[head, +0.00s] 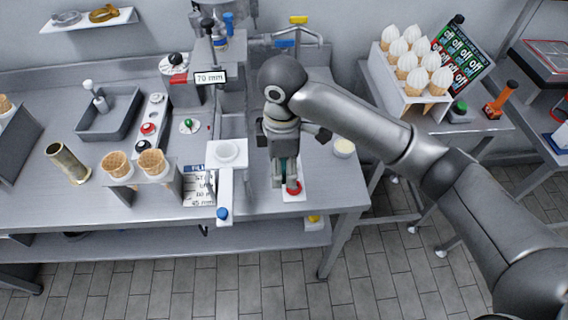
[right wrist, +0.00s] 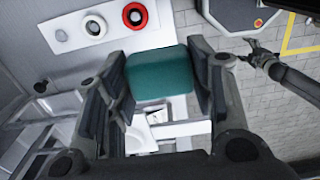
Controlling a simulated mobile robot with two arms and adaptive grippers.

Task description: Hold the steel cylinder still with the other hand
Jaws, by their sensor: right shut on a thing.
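A hollow metal cylinder (head: 68,163) with a dull, brassy tint is at the left of the bench in the head view, and it looks tilted or lying. It is the only loose metal cylinder I can make out. My right gripper (head: 287,180) is over the right part of the bench, well away from it. In the right wrist view the right gripper (right wrist: 163,95) is shut on a teal block (right wrist: 160,73). My left gripper (right wrist: 256,52) seems to be the small dark one low over the floor in the right wrist view; its fingers are unclear. No gripper touches the cylinder.
A holder with two waffle cones (head: 151,163) stands right of the cylinder. A grey tray (head: 110,118) is behind. A press with a "70 mm" sign (head: 210,77) and a red button (head: 293,188) are near my right gripper. A rack of filled cones (head: 412,62) stands at right.

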